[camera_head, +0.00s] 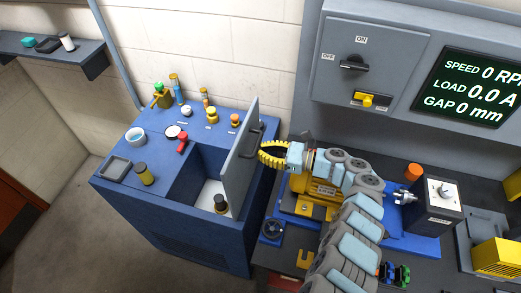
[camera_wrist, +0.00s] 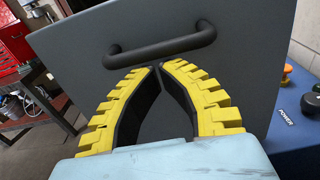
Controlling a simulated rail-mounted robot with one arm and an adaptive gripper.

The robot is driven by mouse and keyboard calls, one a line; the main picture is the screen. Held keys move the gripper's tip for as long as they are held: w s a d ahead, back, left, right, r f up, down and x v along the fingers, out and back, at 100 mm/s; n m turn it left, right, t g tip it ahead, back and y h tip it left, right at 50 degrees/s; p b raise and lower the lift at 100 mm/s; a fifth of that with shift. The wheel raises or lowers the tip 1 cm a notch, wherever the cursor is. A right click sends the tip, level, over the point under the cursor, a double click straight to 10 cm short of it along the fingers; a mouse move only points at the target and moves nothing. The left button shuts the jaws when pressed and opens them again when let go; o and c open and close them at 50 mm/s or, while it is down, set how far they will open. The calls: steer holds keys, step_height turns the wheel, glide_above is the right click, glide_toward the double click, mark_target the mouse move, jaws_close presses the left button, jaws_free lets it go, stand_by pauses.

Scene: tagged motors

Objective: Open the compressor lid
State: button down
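The compressor lid (camera_head: 240,150) is a flat grey panel. It stands up nearly upright at the right side of the opening in the blue compressor cabinet (camera_head: 150,215). Its black bar handle (camera_wrist: 160,46) is on the side facing my gripper; the handle also shows in the head view (camera_head: 258,131). My gripper (camera_wrist: 158,67) has yellow ribbed fingers whose tips meet just below the handle bar, with nothing visible between them. In the head view my gripper (camera_head: 262,153) is right of the lid, close to it. I cannot tell whether the tips touch the lid.
Inside the opening, a dark cylinder (camera_head: 221,203) stands on a white surface. The cabinet top carries a black tray (camera_head: 115,167), a cup (camera_head: 135,136) and several coloured knobs. A control panel (camera_head: 370,65) is behind, and a bench with a motor (camera_head: 433,205) is at right.

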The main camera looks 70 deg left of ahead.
steer(key=v, duration=0.6)
steer(key=shift+w+d, duration=0.2)
steer(key=shift+w, duration=0.15)
steer(key=shift+r, duration=0.1)
